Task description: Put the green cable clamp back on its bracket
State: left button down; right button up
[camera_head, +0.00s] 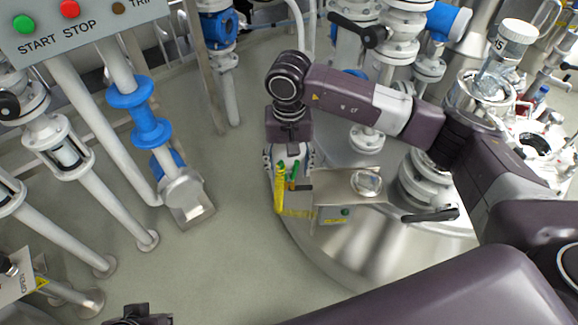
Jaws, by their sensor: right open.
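My right gripper (290,178) points down at the left edge of a metal ledge on the round steel vessel. Its jaws are open around a small green piece (294,168), which looks like the green cable clamp. I cannot tell whether the fingers touch it. A yellow upright strip (280,190) stands close beside it at the left finger. The fingers and wrist hide part of this spot, and I cannot make out the bracket clearly. Only a dark part of my left arm shows at the bottom left edge; its gripper fingers are out of the picture.
A metal ledge (335,190) with a round glass port (366,183) and a small labelled panel (333,215) lies right of the gripper. White pipes (105,140) and a START/STOP panel (85,25) stand at left. The floor (220,255) between is clear.

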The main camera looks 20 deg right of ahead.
notch_tip(320, 180, up, 12)
jog(key=shift+f, duration=0.2)
dwell(0.6)
